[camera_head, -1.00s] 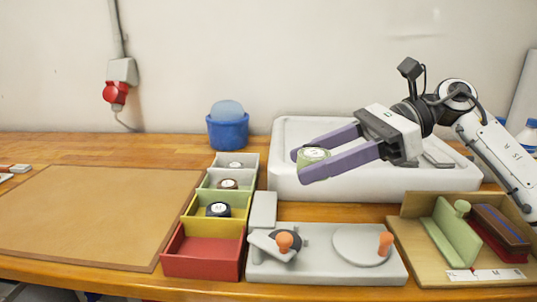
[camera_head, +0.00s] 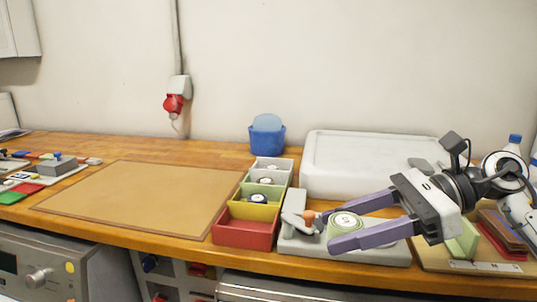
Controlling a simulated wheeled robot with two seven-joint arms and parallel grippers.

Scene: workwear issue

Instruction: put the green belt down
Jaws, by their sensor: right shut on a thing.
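The green belt (camera_head: 346,221) is a pale green roll with a white label on top. It sits between the purple fingers of my right gripper (camera_head: 335,230), which is shut on it. The gripper reaches in from the right, and belt and fingers overlap the grey fixture plate (camera_head: 300,247). I cannot tell whether the belt touches the plate or is above it. My left gripper is not in view.
Left of the plate is a row of coloured bins, with a red bin (camera_head: 243,235) in front and rolls in several others. A bare brown mat (camera_head: 140,198) lies further left. A white tray (camera_head: 370,160) and blue tub (camera_head: 267,140) stand behind. A wooden holder (camera_head: 480,266) is at right.

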